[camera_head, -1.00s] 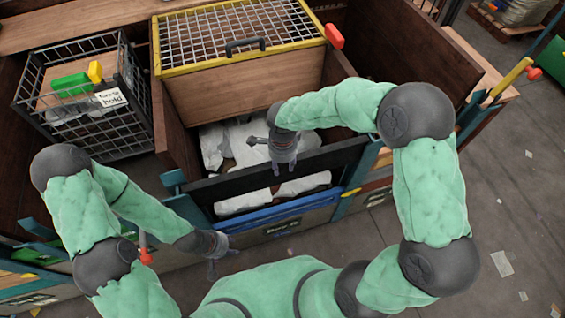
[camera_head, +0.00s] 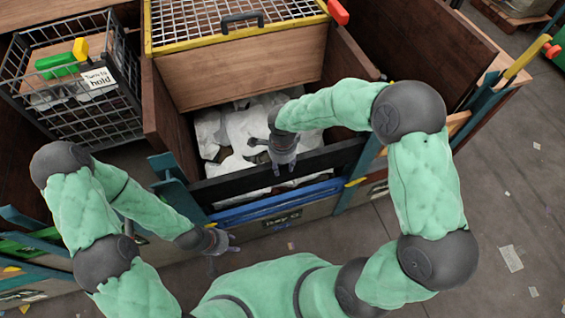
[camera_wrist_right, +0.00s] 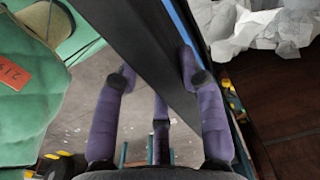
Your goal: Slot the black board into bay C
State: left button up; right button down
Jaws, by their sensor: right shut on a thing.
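The black board (camera_head: 232,183) is a long dark plank lying across the front opening of the bay marked Bay C (camera_head: 282,219). My right gripper (camera_head: 281,166) is shut on its upper edge near the middle. In the right wrist view the board (camera_wrist_right: 138,42) runs between the purple fingers (camera_wrist_right: 160,75). The board stands just inside and above the blue front rail (camera_head: 268,206) of the bay, nearly parallel to it. Whether its ends are in the side slots cannot be told. My left gripper (camera_head: 222,242) is empty, with its fingers apart, in front of the bay's left side.
White crumpled sheets (camera_head: 250,135) lie in the bay behind the board. A yellow-framed mesh lid (camera_head: 230,50) covers its rear. Blue-green posts (camera_head: 175,175) flank the opening.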

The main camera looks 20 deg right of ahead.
jog(key=shift+w+f, duration=0.1)
jog(key=shift+f, duration=0.75)
notch_tip(320, 180, down, 12)
jog(key=shift+f, duration=0.9)
jog(key=c, duration=0.7)
grip_release()
